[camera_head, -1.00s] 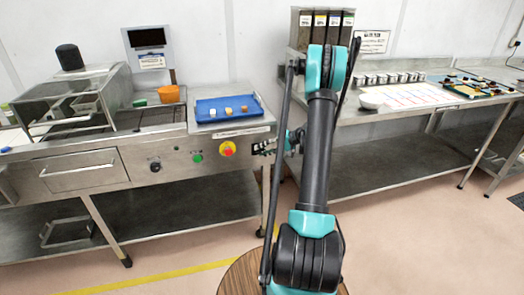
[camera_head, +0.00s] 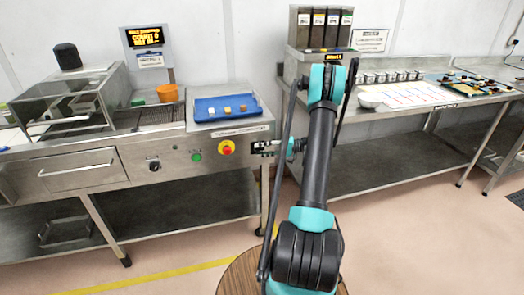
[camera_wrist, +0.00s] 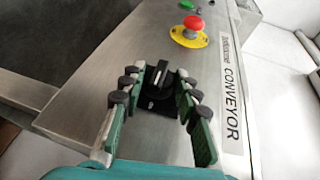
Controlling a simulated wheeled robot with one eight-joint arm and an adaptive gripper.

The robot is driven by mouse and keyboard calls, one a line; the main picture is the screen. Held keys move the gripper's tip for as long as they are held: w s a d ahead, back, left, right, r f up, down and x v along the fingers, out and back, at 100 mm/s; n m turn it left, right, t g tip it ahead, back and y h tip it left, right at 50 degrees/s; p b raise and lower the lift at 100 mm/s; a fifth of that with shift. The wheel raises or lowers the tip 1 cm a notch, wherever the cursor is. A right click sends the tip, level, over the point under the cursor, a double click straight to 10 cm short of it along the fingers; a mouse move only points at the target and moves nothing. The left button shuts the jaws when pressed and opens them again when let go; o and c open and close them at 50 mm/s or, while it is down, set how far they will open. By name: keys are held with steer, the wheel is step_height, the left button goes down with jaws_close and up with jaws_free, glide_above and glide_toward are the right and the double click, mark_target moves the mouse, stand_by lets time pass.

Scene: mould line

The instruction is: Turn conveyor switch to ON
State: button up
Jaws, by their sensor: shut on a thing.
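The conveyor switch is a black rotary knob with a pale pointer line (camera_wrist: 157,74) on a black base, set in the steel panel beside the "CONVEYOR" label (camera_wrist: 231,95). My gripper (camera_wrist: 155,78) is shut on the knob, with its green and black fingers on either side of it. In the head view my gripper (camera_head: 267,147) is at the right end of the machine's front panel and hides the switch. The knob's ON and OFF marks cannot be read. The machine's display screen (camera_head: 145,37) is lit with orange text.
A red emergency stop (camera_head: 227,147) on a yellow plate and a green button (camera_head: 196,157) sit left of my gripper. A blue tray (camera_head: 205,117) with several small pieces lies on top. A steel bench (camera_head: 400,120) stands to the right.

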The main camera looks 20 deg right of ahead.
steer(key=o, duration=1.2)
steer(key=shift+c, duration=0.2)
steer(key=v, duration=1.2)
steer(key=shift+a, duration=0.1)
